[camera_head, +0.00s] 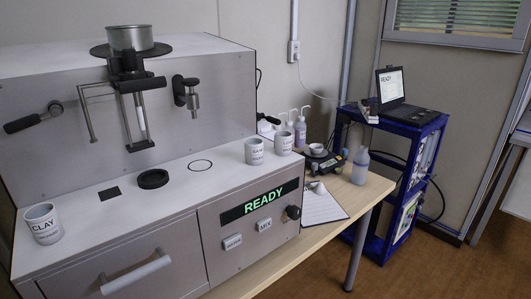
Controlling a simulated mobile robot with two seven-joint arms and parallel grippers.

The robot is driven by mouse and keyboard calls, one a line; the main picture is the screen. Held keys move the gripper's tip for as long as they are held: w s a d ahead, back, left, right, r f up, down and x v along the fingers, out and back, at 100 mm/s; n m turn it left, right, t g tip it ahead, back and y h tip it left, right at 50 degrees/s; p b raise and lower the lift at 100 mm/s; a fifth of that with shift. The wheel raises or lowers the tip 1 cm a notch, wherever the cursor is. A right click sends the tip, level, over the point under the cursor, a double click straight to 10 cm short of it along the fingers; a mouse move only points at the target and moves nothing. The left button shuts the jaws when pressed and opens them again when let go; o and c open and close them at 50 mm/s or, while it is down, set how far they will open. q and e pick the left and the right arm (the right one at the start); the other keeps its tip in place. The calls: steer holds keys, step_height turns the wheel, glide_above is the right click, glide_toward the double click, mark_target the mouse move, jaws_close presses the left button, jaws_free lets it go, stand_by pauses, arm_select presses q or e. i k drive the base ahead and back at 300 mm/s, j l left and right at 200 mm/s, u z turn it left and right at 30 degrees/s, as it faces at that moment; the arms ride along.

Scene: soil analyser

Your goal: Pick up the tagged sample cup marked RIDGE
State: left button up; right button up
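A third cup (43,224), marked CLAY, stands at the far left of the same top. All three are upright. Neither of my grippers is in view.
The analyser (150,190) has a READY display (260,200), a drawer handle (135,275) and a metal pot (130,38) on top. A wooden table (345,210) holds bottles, a scale and a clipboard (322,205). A blue cart (395,122) bears a laptop (392,85).

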mark_target(253, 147)
steer(key=i+l+u, duration=0.1)
steer(key=l, duration=0.25)
steer(key=i+l+u, duration=0.15)
steer(key=l, duration=0.2)
steer(key=i+l+u, duration=0.1)
steer(key=l, duration=0.25)
steer(key=i+l+u, duration=0.1)
steer(key=l, duration=0.3)
